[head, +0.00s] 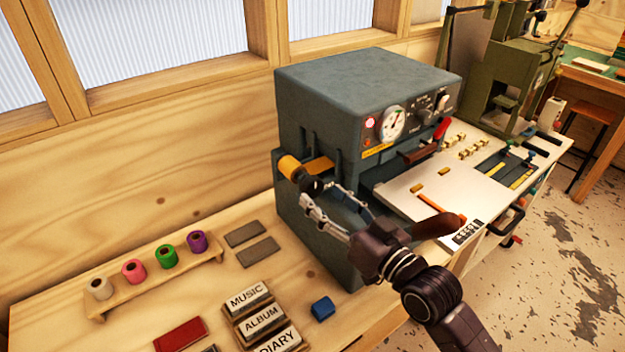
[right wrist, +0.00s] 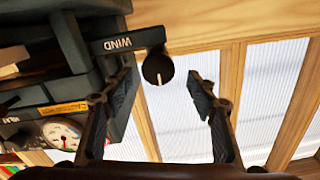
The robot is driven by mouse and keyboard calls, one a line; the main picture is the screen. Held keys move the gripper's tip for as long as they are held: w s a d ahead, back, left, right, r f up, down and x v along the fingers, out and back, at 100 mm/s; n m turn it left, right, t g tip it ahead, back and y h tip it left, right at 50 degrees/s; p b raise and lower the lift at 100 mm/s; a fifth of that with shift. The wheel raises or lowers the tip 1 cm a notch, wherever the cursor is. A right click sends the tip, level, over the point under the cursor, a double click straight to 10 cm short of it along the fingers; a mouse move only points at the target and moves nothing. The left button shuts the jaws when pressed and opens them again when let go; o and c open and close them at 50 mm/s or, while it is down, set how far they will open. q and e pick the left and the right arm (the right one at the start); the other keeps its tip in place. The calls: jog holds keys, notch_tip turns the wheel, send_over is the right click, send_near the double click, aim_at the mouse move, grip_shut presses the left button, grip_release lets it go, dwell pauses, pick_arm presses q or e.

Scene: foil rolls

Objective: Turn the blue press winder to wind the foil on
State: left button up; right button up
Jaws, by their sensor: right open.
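The blue press (head: 340,85) stands on the bench, with a gold foil roll (head: 288,164) on its left side. The winder is a round black knob (right wrist: 158,71) with a white pointer line, beside a dark plate marked WIND (right wrist: 118,43). In the head view the knob (head: 311,186) shows just below the foil roll, partly behind my fingers. My right gripper (head: 322,195) is open at the press's left side. In the right wrist view its fingertips (right wrist: 161,88) are on either side of the knob, with gaps visible. My left gripper is not in view.
A wooden rack (head: 150,290) with white, pink, green and purple foil rolls stands at the left. Grey blocks, a red block, a blue block (head: 323,308) and a MUSIC/ALBUM/DIARY type holder (head: 238,314) lie in front. A green press (head: 500,85) stands at the back right.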

aim_at(316, 189)
jog(key=p+x, duration=0.1)
jog(key=x, duration=0.3)
jog(key=shift+w, duration=0.15)
jog(key=shift+w+a+f, duration=0.15)
jog(key=shift+w+a, duration=0.15)
jog(key=shift+w, duration=0.15)
jog(key=shift+c, duration=0.3)
jog(key=c, duration=1.1)
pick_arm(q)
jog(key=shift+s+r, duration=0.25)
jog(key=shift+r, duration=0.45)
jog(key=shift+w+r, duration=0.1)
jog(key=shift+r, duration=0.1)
